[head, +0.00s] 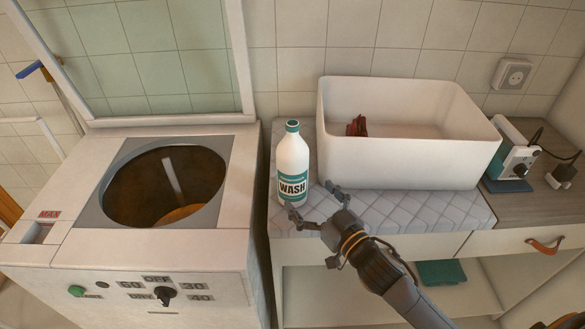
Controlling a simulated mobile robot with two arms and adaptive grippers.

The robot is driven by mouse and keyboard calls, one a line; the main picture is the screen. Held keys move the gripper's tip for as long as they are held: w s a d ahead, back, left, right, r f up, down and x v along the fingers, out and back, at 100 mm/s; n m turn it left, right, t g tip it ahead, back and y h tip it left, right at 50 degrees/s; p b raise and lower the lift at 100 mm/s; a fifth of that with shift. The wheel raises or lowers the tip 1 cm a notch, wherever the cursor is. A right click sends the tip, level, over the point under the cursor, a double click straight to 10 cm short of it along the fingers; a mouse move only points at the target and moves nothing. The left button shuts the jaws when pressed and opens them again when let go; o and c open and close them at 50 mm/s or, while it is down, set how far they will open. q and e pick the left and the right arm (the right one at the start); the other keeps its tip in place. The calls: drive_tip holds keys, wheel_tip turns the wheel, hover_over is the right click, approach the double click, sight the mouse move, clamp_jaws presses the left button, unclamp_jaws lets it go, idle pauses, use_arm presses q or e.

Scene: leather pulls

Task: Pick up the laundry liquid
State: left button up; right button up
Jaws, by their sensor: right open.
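The laundry liquid (292,163) is a white bottle with a teal cap and a teal "WASH" label. It stands upright on a quilted grey mat (400,212) at the left end of the counter. My right gripper (310,202) is open, at the bottle's lower right. One finger reaches in front of the bottle's base and the other is to its right. I cannot tell whether a finger touches the bottle. My left gripper is not in view.
A white basin (410,160) with a dark red item (357,126) inside stands right of the bottle. A top-loading washer (200,245) with an open drum is at the left, across a narrow gap. A small device (512,155) stands at the far right. Tiled wall behind.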

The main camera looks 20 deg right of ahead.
sight(302, 186)
drive_tip(key=shift+w+a, duration=0.2)
drive_tip(key=shift+w, duration=0.5)
drive_tip(key=shift+w+a, duration=0.1)
drive_tip(key=shift+w, duration=0.1)
drive_tip(key=x, duration=0.1)
drive_tip(key=p+x, duration=0.1)
drive_tip(key=shift+w+r, duration=0.25)
drive_tip(key=shift+r, duration=0.05)
drive_tip(key=shift+x, duration=1.2)
drive_tip(key=shift+w+a+f, duration=0.2)
drive_tip(key=shift+f, duration=0.05)
drive_tip(key=shift+s, duration=0.1)
drive_tip(key=shift+c, duration=0.7)
drive_tip(key=c, duration=1.5)
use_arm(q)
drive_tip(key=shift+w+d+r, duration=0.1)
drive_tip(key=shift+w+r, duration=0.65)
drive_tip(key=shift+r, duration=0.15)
use_arm(e)
drive_tip(key=shift+r, duration=0.15)
drive_tip(key=shift+c, duration=1.2)
